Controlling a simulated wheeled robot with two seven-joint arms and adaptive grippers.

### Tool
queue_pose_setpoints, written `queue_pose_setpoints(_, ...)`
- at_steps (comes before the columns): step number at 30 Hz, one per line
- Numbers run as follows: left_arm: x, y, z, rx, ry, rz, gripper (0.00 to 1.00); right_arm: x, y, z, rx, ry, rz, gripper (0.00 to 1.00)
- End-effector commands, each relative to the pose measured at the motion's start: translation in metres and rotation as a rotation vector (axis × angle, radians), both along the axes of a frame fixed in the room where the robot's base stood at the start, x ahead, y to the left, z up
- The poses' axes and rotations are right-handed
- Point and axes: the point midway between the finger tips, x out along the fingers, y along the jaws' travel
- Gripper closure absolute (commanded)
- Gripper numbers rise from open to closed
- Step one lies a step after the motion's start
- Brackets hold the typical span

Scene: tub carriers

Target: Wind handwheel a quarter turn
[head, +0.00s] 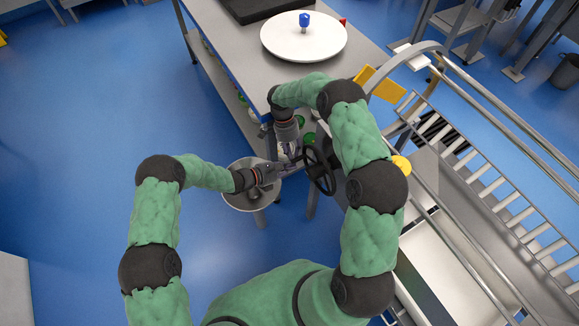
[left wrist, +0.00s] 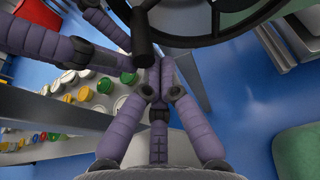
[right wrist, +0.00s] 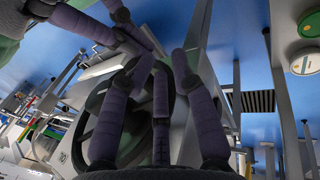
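The dark handwheel (head: 318,170) stands at the centre in the head view, beside the metal frame. Its rim crosses the top of the left wrist view (left wrist: 225,38) and the left of the right wrist view (right wrist: 95,125). A black handle (left wrist: 143,35) sticks out from it. My left gripper (head: 290,168) is left of the wheel; its fingertips (left wrist: 158,72) converge at the handle's end, but a grasp is unclear. My right gripper (head: 293,153) points down beside the wheel, close to the left gripper. Its fingertips (right wrist: 161,65) are spread, with nothing visible between them.
A grey bin (head: 236,199) stands under my left gripper. A workbench (head: 228,58) with a white round plate (head: 285,45) and a blue-topped item (head: 304,19) lies beyond. A railed conveyor (head: 500,205) fills the right.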

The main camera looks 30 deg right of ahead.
Motion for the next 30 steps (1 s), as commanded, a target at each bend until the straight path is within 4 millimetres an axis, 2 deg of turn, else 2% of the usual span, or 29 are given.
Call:
queue_pose_setpoints(1,0.001,0.0,0.001,-0.001,-0.001,0.001,1.0,-0.007,0.0,0.001,0.001,0.025,0.002,0.63)
queue_pose_setpoints(2,0.001,0.0,0.001,0.0,-0.001,0.001,1.0,-0.005,0.0,0.003,0.001,0.024,0.002,0.63)
queue_pose_setpoints(12,-0.001,0.001,-0.001,0.002,0.002,0.0,1.0,0.018,0.002,0.049,-0.001,0.009,0.0,0.63)
queue_pose_setpoints(18,-0.001,0.001,-0.001,0.003,0.003,0.0,1.0,0.029,0.001,0.069,-0.002,-0.002,-0.002,0.63)
queue_pose_setpoints(24,-0.001,0.001,-0.002,0.003,0.003,0.0,1.0,0.034,0.0,0.078,-0.003,-0.013,-0.006,0.63)
queue_pose_setpoints(30,-0.001,0.001,-0.002,0.003,0.003,0.0,1.0,0.025,-0.001,0.081,0.017,-0.014,-0.011,0.63)
